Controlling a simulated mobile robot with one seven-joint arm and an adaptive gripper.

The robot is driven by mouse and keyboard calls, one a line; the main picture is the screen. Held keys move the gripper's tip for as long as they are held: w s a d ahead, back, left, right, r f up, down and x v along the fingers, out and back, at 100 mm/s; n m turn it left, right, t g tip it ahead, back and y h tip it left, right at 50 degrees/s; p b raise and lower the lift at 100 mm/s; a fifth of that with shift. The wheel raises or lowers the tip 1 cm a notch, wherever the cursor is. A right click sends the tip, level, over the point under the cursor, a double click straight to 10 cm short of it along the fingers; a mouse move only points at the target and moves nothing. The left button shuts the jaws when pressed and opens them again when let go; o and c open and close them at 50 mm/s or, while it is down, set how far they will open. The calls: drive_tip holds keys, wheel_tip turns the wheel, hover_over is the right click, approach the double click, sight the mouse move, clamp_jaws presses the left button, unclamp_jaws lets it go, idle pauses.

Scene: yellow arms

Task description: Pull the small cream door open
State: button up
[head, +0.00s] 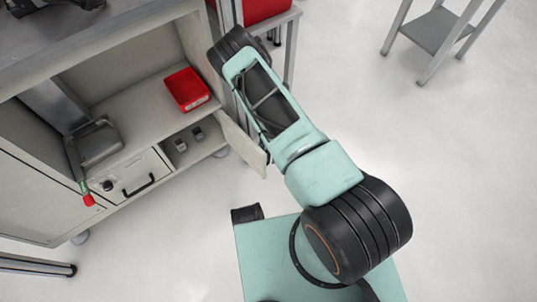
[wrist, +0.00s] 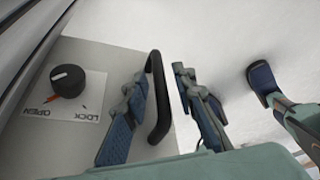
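The small cream door (head: 241,146) stands swung partway out from the right end of the cabinet's lower compartment in the head view. In the wrist view its face (wrist: 105,60) carries a dark dial (wrist: 67,80) above a label with OPEN and LOCK, and a black bar handle (wrist: 161,98). My gripper (wrist: 159,84) is at the handle with its fingers apart, one finger on each side of the bar. I cannot tell whether they touch it. A further finger (wrist: 263,80) is spread out at the right. In the head view my arm hides most of the gripper.
Left of the open compartment, a drawer front (head: 140,177) has its own black handle. A red bin (head: 187,89) sits on the shelf above, with a grey metal container (head: 96,142) to its left. Open pale floor (head: 440,170) lies to the right.

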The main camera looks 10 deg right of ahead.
drive_tip(key=v, duration=1.2)
drive_tip(key=shift+w, duration=0.1)
idle(0.4)
